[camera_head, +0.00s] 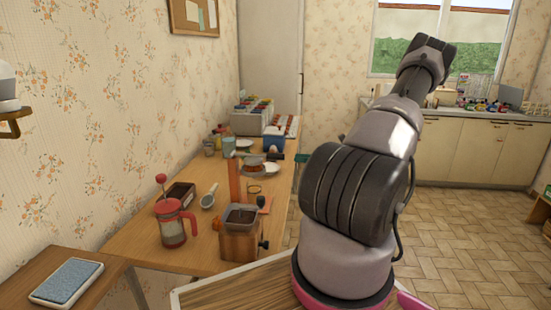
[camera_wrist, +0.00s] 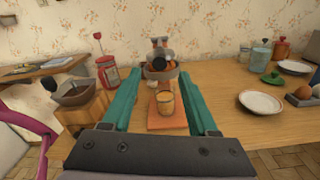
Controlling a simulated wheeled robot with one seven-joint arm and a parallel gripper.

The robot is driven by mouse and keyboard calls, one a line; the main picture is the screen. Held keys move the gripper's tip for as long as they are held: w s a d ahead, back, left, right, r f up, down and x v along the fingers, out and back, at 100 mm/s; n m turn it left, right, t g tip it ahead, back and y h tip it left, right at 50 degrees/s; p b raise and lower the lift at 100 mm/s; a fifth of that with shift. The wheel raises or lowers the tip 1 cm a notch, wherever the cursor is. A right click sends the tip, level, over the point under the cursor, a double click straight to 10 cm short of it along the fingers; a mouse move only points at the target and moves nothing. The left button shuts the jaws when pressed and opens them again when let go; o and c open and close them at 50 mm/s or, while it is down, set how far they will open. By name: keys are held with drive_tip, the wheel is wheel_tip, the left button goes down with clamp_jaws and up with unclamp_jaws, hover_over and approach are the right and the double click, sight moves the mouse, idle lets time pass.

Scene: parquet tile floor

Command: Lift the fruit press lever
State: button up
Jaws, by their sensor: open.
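The fruit press stands on the wooden table, with an orange base (camera_wrist: 168,117) and a grey and orange upper part (camera_wrist: 160,52) in the wrist view. Its orange upright (camera_head: 234,182) also shows in the head view. I cannot clearly make out its lever. A glass of orange-yellow liquid (camera_wrist: 165,103) stands on the base. My gripper (camera_wrist: 158,75) has two teal fingers spread wide, one on each side of the press in the picture. Nothing is held between them, and I cannot tell how far the fingertips are from the press. My arm covers much of the right of the head view.
A red French press (camera_head: 172,224) and a wooden coffee grinder (camera_head: 241,236) stand on the near part of the table. The patterned wall is behind.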

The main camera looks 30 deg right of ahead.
sight(269, 156)
drive_tip(key=x, duration=0.9)
drive_tip(key=shift+w+a, duration=0.15)
drive_tip(key=shift+a, duration=0.05)
clamp_jaws()
idle(1.1)
